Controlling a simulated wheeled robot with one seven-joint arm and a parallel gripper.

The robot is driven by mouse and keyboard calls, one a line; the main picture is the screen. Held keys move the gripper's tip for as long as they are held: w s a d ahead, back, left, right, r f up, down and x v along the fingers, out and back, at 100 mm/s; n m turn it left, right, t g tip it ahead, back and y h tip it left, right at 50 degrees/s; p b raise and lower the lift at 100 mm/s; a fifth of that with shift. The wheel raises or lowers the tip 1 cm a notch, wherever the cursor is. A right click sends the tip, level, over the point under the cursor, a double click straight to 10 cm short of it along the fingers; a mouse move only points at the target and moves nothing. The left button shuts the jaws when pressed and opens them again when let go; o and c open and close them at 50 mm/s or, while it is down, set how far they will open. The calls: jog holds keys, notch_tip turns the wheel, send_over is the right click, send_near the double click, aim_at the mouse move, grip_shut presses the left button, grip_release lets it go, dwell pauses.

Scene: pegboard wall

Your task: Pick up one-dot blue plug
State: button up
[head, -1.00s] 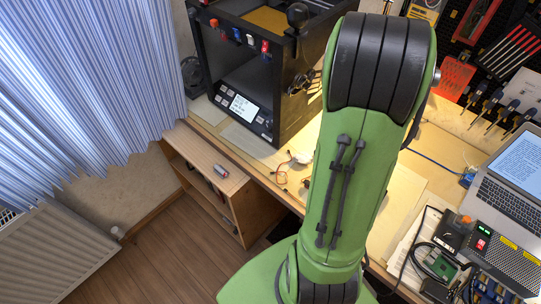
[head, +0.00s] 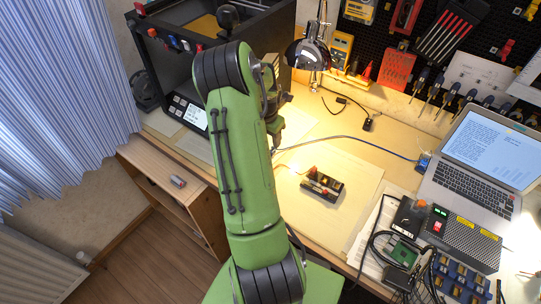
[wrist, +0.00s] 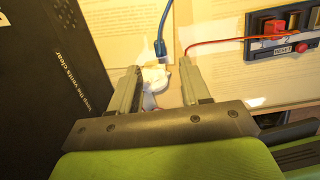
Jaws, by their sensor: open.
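My gripper (wrist: 160,80) is open in the wrist view, its two fingers pointing at the bench. No dot mark is readable on the plug. Nothing is held.
A black box-shaped machine (head: 173,82) stands to the left of my gripper. A small dark box with a red button (head: 322,187) lies on the bench to the right. A lamp (head: 308,54) stands behind, and a laptop (head: 490,150) is at the right.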

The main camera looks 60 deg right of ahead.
aim_at(272, 150)
jog(key=f, duration=0.2)
jog(key=f+b, duration=0.1)
jog(key=f, duration=0.2)
jog(key=d+f, duration=0.1)
jog(key=f, duration=0.1)
jog(key=shift+s+f, duration=0.15)
grip_shut()
